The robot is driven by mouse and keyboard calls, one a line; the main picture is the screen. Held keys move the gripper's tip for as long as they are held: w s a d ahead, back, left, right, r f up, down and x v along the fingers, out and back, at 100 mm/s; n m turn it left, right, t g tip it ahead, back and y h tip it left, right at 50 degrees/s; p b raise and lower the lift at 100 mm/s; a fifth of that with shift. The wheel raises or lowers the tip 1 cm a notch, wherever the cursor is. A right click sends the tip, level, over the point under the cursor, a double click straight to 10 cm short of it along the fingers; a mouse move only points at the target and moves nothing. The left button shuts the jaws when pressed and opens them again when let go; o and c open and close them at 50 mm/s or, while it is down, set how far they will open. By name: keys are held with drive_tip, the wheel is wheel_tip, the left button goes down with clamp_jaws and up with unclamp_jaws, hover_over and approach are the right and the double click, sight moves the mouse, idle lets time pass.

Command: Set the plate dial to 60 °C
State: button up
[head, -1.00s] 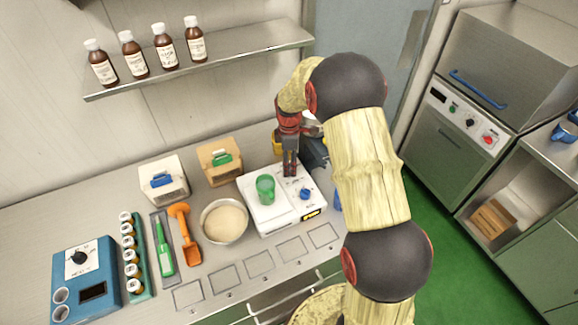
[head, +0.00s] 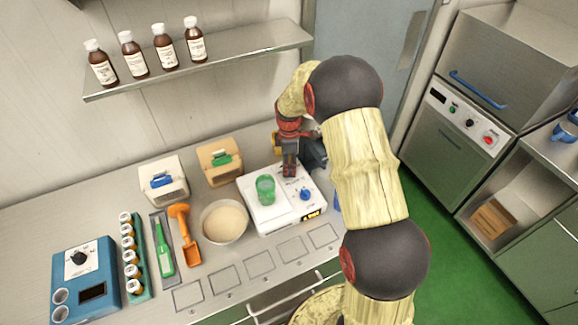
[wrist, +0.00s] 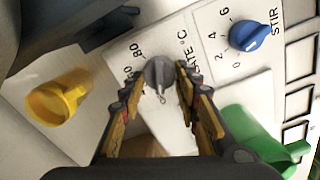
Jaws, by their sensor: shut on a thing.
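The white hot plate (head: 262,218) stands on the bench with a green beaker (head: 265,187) on it. Its grey plate dial (wrist: 158,72) shows in the wrist view beside the "°C" lettering, with an 80 mark to its upper left. A pale mark sits on the dial's lower side; I cannot read its setting. My gripper (wrist: 163,76) is shut on the dial, one finger on each side. In the head view my gripper (head: 290,172) hides the dial. The blue stir knob (head: 305,194) is close by, also in the wrist view (wrist: 250,36).
A yellow cup (wrist: 58,98) stands beside the plate in the wrist view. A bowl of pale powder (head: 224,221), an orange scoop (head: 187,235) and two lidded boxes are to the left. Marked squares (head: 260,264) line the front bench. A shelf (head: 215,60) holds several bottles.

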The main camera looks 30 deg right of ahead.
drive_tip(key=c, duration=0.3)
drive_tip(key=shift+m, duration=0.3)
drive_tip(key=m, duration=0.3)
drive_tip(key=shift+w+m, duration=0.1)
drive_tip(key=shift+m, duration=0.3)
drive_tip(key=m, duration=0.4)
drive_tip(key=shift+d+m+p, duration=0.15)
drive_tip(key=shift+m+p, duration=0.15)
drive_tip(key=shift+p, duration=0.05)
drive_tip(key=m, duration=0.8)
drive_tip(key=shift+d+m, duration=0.15)
drive_tip(key=shift+m, duration=0.15)
drive_tip(key=o, duration=1.1)
